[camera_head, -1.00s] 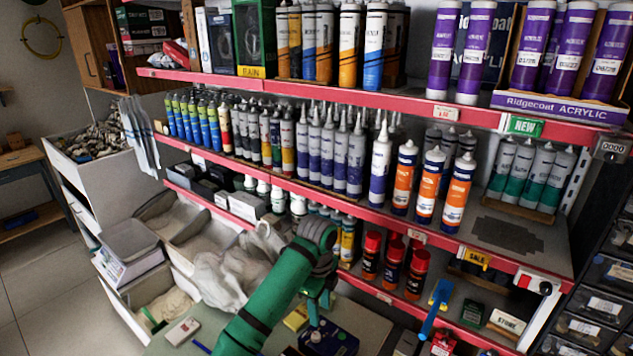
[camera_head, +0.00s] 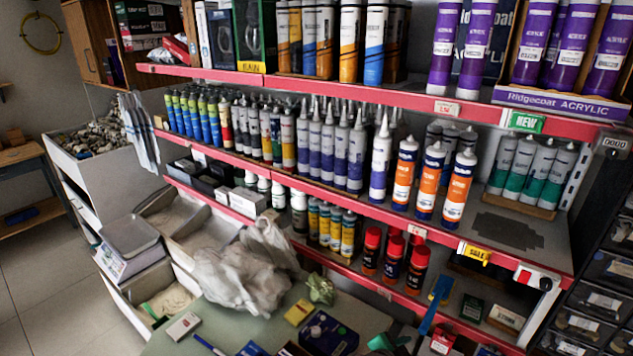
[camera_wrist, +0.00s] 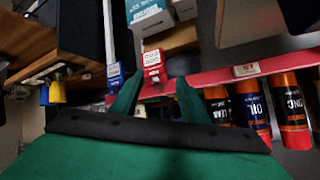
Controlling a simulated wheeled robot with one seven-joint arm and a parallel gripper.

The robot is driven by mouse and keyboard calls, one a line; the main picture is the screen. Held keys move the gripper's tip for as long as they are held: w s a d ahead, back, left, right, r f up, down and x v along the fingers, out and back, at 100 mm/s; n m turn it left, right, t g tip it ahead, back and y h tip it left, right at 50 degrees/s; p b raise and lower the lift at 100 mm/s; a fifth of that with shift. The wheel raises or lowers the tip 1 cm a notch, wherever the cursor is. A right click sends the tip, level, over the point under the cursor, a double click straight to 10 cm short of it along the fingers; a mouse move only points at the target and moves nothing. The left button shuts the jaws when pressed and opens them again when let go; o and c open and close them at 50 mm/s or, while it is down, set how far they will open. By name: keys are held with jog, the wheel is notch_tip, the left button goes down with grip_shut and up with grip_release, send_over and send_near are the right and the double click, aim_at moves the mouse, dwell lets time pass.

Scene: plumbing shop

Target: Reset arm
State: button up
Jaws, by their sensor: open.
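My gripper (camera_wrist: 158,92) shows in the wrist view as two green fingers standing apart above a black band. It is open, and nothing is between the fingertips. Behind the fingers, a small red box (camera_wrist: 153,67) and a red shelf edge (camera_wrist: 245,72) show, apart from the gripper as far as I can tell. In the head view, my gripper cannot be made out clearly; the view of the shelves is no longer blocked by my arm.
Red-edged shelves (camera_head: 330,188) hold rows of cartridges and tubes. Below, a counter (camera_head: 245,325) carries a crumpled plastic bag (camera_head: 235,280), a dark blue box (camera_head: 328,333) and a yellow block (camera_head: 298,312). Open floor (camera_head: 50,290) lies at left.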

jog(key=s+a+f+n+t+y, duration=0.3)
jog(key=s+a+n, duration=0.3)
jog(key=s, duration=0.5)
jog(key=s+a+f+n+t+y, duration=0.25)
jog(key=s+a+n, duration=0.35)
jog(key=s, duration=0.4)
jog(key=s+a+r+n+t+y, duration=0.1)
jog(key=s+a+r, duration=0.4)
jog(key=s, duration=0.5)
jog(key=s+a+r+n+t+y, duration=0.1)
jog(key=s+a+r+t+y, duration=0.1)
jog(key=s+a+r, duration=0.4)
jog(key=s+a, duration=0.3)
jog(key=s, duration=0.1)
jog(key=shift+r, duration=0.15)
